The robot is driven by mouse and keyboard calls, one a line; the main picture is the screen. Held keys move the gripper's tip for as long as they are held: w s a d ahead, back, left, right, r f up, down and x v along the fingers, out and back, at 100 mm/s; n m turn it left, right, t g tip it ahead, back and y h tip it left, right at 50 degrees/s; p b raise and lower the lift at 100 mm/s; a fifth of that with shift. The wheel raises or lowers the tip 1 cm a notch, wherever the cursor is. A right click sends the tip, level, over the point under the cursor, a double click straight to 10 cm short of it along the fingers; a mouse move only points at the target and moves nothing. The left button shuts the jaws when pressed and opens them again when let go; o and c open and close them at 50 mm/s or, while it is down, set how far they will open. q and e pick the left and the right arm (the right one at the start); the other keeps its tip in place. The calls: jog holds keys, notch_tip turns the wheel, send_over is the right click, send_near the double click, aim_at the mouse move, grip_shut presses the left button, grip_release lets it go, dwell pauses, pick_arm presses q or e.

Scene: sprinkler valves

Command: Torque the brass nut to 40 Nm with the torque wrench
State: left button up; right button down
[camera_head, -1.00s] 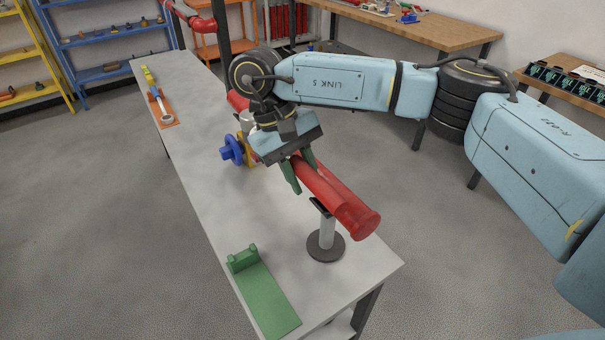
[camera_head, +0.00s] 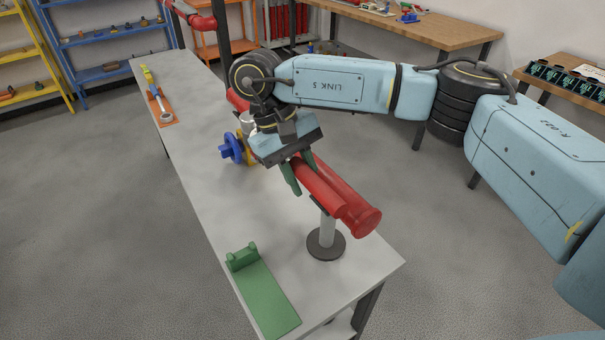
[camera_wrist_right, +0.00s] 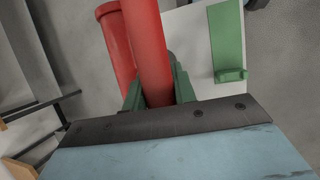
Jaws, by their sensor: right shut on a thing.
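My right gripper (camera_head: 290,175) is shut on a red bar (camera_head: 318,184), which looks like the torque wrench's handle. In the right wrist view the red bar (camera_wrist_right: 150,55) runs between the green fingers. A thicker red pipe (camera_head: 362,214) with a flanged end lies close beside it. A yellow, brass-coloured part (camera_head: 246,148) sits beside a blue handwheel (camera_head: 230,149), left of my wrist. I cannot tell whether this is the brass nut; my wrist hides the wrench's head and the joint there. My left gripper is out of view.
The pipe rests on a stand (camera_head: 326,240) on the grey bench (camera_head: 205,190). An empty green cradle (camera_head: 262,295) lies at the near end. The bench's left middle is clear.

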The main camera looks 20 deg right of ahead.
jog(key=shift+f+b, duration=0.3)
jog(key=shift+f, duration=0.05)
jog(key=shift+a+m, duration=0.5)
jog(key=shift+a, duration=0.2)
jog(key=shift+a+y, duration=0.3)
jog(key=shift+a, duration=0.05)
jog(key=shift+s+a+m, duration=0.1)
jog(key=shift+a+m, duration=0.2)
jog(key=shift+a, duration=0.35)
jog(key=shift+a+m, duration=0.25)
jog(key=shift+m, duration=0.15)
jog(key=shift+a+y, duration=0.3)
jog(key=shift+a, duration=0.15)
